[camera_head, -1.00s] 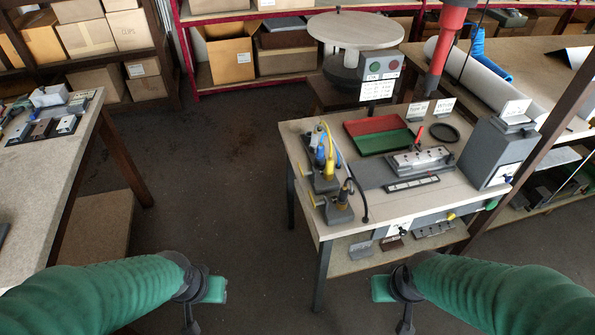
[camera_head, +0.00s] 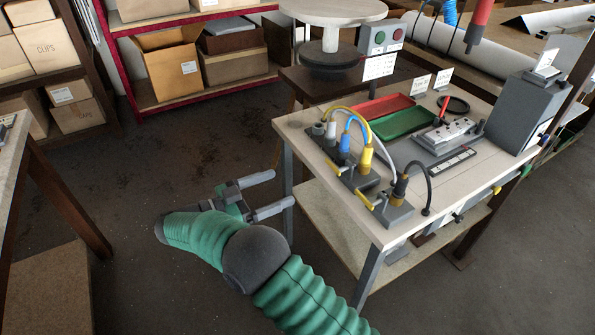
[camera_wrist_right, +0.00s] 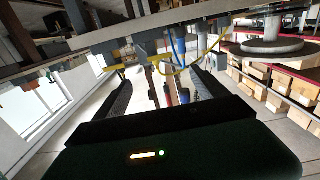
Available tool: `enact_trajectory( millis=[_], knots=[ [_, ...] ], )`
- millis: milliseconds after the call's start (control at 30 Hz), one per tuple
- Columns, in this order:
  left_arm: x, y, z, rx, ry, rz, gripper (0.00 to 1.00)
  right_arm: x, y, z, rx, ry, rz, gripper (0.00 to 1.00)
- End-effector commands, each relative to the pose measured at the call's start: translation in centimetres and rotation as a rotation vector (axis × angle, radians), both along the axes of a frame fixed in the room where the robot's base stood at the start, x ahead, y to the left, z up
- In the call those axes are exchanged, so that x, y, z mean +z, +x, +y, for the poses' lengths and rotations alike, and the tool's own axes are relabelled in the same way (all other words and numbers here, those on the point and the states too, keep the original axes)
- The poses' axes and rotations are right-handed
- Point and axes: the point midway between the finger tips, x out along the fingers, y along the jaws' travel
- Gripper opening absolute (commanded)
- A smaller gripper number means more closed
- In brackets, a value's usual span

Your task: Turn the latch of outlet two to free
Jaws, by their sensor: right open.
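A row of outlet blocks with plugs stands along the left edge of the table. The near block (camera_head: 394,212) holds a black plug (camera_head: 399,187); a yellow plug (camera_head: 366,160) and a blue plug (camera_head: 344,142) are farther back. Yellow latch levers show on the blocks, including a middle one (camera_head: 363,198) and a far one (camera_head: 332,166). I cannot read which outlet is number two. My right gripper (camera_head: 282,189) is open and empty, left of the table and apart from the latches. Its fingers also show in the right wrist view (camera_wrist_right: 162,92). My left gripper is out of view.
The table (camera_head: 300,124) also bears a red tray (camera_head: 384,107), a green tray (camera_head: 404,122), a grey fixture (camera_head: 447,135) and a grey box (camera_head: 522,112). A table leg (camera_head: 288,190) stands close to my right fingers. Open floor lies to the left.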

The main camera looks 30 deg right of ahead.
Motion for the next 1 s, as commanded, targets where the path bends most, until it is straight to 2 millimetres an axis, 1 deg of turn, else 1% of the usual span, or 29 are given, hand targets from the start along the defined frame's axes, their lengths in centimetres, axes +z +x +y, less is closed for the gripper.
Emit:
enact_trajectory(
  millis=[167,367,500,600,733,1000],
  knots=[
    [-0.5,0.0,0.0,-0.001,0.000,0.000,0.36,0.2,0.3,-2.5,0.000,-0.013,-0.001,0.83],
    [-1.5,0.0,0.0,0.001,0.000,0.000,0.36,0.2,0.8,-7.3,0.002,-0.017,0.000,0.83],
    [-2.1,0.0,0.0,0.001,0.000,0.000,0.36,0.2,1.1,-11.1,0.003,-0.015,-0.001,0.83],
    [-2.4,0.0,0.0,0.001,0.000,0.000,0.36,0.2,1.3,-13.3,0.004,-0.012,-0.002,0.83],
    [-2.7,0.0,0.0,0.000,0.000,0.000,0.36,0.3,1.4,-15.0,0.005,-0.013,-0.001,0.83],
    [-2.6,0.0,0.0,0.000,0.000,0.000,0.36,0.5,1.5,-15.1,0.008,-0.015,-0.001,0.83]
  ],
)
